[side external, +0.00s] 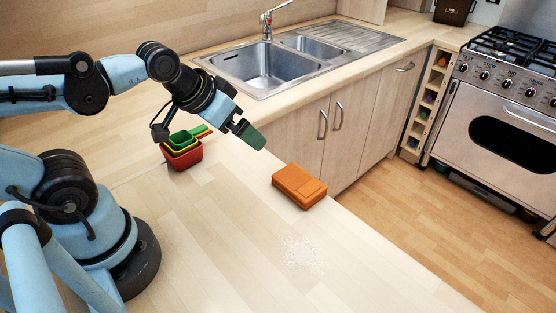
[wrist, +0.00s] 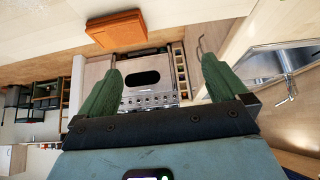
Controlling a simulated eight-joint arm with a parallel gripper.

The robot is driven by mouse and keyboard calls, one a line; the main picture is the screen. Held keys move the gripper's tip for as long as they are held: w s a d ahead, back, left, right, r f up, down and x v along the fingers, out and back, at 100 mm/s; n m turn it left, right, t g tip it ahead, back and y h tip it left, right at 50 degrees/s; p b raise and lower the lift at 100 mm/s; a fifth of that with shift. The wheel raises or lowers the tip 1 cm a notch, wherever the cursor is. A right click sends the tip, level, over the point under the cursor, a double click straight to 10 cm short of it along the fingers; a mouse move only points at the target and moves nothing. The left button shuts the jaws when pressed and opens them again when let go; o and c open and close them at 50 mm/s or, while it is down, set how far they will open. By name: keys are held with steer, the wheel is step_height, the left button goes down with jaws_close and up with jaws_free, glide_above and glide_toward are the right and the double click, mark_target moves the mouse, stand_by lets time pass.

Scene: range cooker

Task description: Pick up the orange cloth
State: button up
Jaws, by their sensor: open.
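The orange cloth (side external: 299,186) lies folded into a thick block on the wooden counter, close to its edge over the cabinets. It also shows at the top of the wrist view (wrist: 115,28), left of centre. My gripper (side external: 249,134) is above the counter, up and to the left of the cloth in the side view, and apart from it. In the wrist view its two green fingers (wrist: 160,65) stand wide apart with nothing between them.
Nested red, yellow and green measuring cups (side external: 183,149) stand on the counter left of my gripper. White grains (side external: 300,252) are scattered in front of the cloth. A steel sink (side external: 265,66) is behind, and a range cooker (side external: 510,125) stands across the floor.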

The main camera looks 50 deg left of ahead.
steer(key=n, duration=0.2)
steer(key=n+g+h, duration=0.5)
steer(key=n+g, duration=0.2)
steer(key=n, duration=0.9)
glide_toward(298, 180)
steer(key=f, duration=0.2)
steer(key=d+f, duration=0.1)
steer(key=shift+w+f+y, duration=0.1)
steer(key=shift+f+y, duration=0.2)
steer(key=shift+f, duration=0.1)
steer(key=shift+d+x, duration=0.2)
steer(key=shift+x, duration=1.1)
steer(key=shift+d+x, duration=0.2)
steer(key=shift+x, duration=1.15)
steer(key=shift+r, duration=0.2)
steer(key=c, duration=1.1)
steer(key=shift+r, duration=0.1)
